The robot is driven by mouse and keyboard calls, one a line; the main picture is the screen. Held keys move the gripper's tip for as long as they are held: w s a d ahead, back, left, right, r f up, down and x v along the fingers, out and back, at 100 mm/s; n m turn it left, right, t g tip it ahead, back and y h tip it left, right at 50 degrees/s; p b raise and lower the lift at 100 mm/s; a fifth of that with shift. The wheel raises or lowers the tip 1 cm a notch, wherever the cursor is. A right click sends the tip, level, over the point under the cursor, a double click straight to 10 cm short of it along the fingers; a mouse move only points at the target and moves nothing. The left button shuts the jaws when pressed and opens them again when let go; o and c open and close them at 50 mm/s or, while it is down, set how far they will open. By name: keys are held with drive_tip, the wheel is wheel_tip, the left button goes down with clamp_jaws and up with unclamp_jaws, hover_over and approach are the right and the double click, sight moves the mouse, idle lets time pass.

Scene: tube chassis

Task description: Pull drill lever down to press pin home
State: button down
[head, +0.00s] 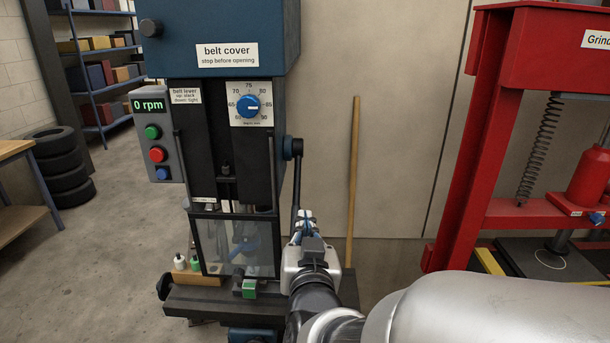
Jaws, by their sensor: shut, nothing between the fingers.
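The drill press (222,100) stands in the middle of the head view. Its dark lever (297,185) hangs from a blue hub (291,148) on the right side of the machine and points nearly straight down. My gripper (307,217) is at the lower end of the lever, with its fingers upward and shut. Nothing shows between the fingers; whether they touch the lever I cannot tell. A clear guard (235,247) covers the work area above the drill table (215,300). I cannot make out the pin.
A control box (158,135) reading 0 rpm is left of the drill. A red press (490,120) stands at the right, and a wooden pole (353,185) leans on the wall. Tyres (60,170) and a bench (22,215) are at the left. My arm fills the lower right.

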sight(297, 212)
drive_tip(key=p, duration=0.3)
drive_tip(key=shift+w+r+p, duration=0.15)
drive_tip(key=shift+w+p, duration=0.15)
drive_tip(key=shift+w, duration=0.05)
drive_tip(key=p, duration=0.4)
drive_tip(key=shift+w+a+p, duration=0.1)
drive_tip(key=shift+a+p, duration=0.05)
drive_tip(key=shift+p, duration=0.15)
drive_tip(key=shift+w+a+f+b, duration=0.15)
drive_tip(key=shift+w+f+b, duration=0.05)
drive_tip(key=shift+w+f, duration=0.55)
drive_tip(key=shift+w+a+f+b, duration=0.2)
drive_tip(key=shift+w+f, duration=0.3)
drive_tip(key=shift+w, duration=0.4)
drive_tip(key=shift+w+a+f+b, duration=0.15)
drive_tip(key=shift+w+f+b, duration=0.05)
drive_tip(key=shift+w+f, duration=0.55)
drive_tip(key=shift+w+r, duration=0.1)
drive_tip(key=b, duration=0.1)
drive_tip(key=f+b, duration=0.1)
drive_tip(key=shift+w+b, duration=0.25)
drive_tip(key=shift+b, duration=0.15)
drive_tip(key=shift+r, duration=0.1)
